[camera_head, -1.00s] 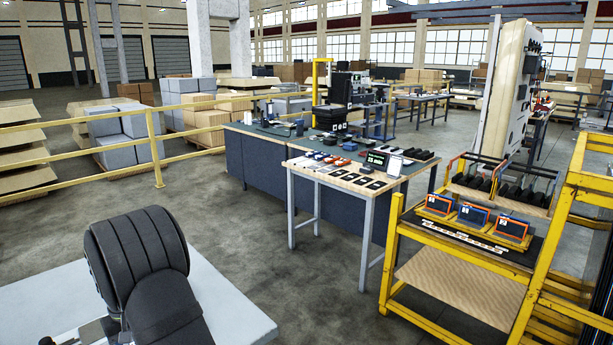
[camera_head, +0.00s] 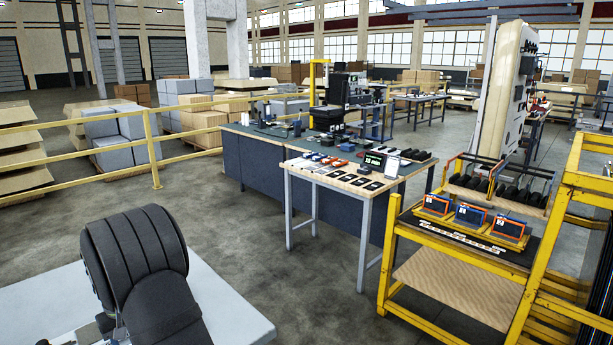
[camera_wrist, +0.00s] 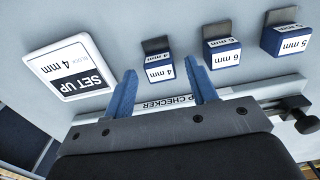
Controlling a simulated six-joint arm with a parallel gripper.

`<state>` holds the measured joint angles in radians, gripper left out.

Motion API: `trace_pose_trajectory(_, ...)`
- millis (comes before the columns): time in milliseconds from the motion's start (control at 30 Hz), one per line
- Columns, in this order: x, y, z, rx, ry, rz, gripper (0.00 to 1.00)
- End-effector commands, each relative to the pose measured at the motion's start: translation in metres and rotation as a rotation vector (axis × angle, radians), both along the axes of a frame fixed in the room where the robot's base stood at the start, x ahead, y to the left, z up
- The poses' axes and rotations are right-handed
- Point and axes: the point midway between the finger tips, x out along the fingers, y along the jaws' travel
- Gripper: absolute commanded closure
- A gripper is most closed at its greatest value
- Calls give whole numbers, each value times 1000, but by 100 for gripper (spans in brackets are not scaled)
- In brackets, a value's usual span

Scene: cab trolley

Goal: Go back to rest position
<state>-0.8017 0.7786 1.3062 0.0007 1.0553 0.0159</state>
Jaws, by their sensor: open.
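My gripper (camera_wrist: 163,92) shows in the wrist view with two blue fingers spread apart and nothing between them. Beyond the fingertips is a small blue block marked 4 mm (camera_wrist: 158,68), apart from them. My black, ribbed arm covering shows at the lower left of the head view, over a pale grey surface. The gripper itself is not visible in the head view.
The wrist view shows a SET UP BLOCK 4 mm sign (camera_wrist: 70,68), a 6 mm block (camera_wrist: 222,52), a 5 mm block (camera_wrist: 287,40) and a gap checker plate (camera_wrist: 180,103). A yellow trolley (camera_head: 455,262) and a small table (camera_head: 335,180) stand right, with floor between.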

Motion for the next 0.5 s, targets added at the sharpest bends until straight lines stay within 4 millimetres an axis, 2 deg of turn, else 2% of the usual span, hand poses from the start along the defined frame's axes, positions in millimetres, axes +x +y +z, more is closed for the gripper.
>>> trace_pose_trajectory(67,-1,-1,-17,-4,4,0,48)
trace_pose_trajectory(500,1,0,74,3,-3,0,48)
